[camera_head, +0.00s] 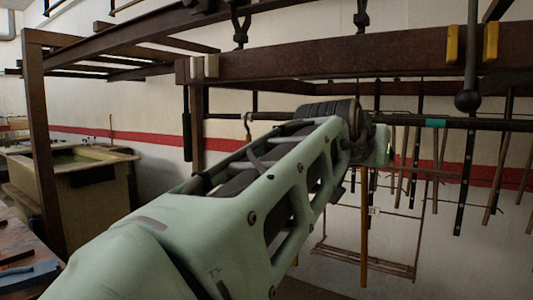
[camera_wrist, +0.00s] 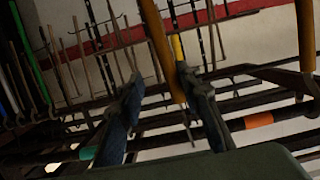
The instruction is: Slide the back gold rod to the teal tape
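A gold rod (camera_head: 364,225) hangs below the rail, just beyond the end of my arm in the head view. In the wrist view a gold rod (camera_wrist: 160,50) runs between the fingers of my gripper (camera_wrist: 160,77). The fingers are apart, with gaps beside the rod; I cannot tell whether either touches it. A yellow strip (camera_wrist: 178,47) shows close to the right fingertip. The teal tape (camera_head: 435,122) is on the dark rail, right of my arm's end; it also shows at lower left in the wrist view (camera_wrist: 87,153). My arm hides the fingers in the head view.
The dark rail (camera_head: 490,124) runs across under a rusty beam (camera_head: 320,58). An orange band (camera_wrist: 259,120) is on a rail at right in the wrist view. Several dark and brown rods hang around the teal tape. A ball-ended rod (camera_head: 468,100) hangs in front of the rail.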

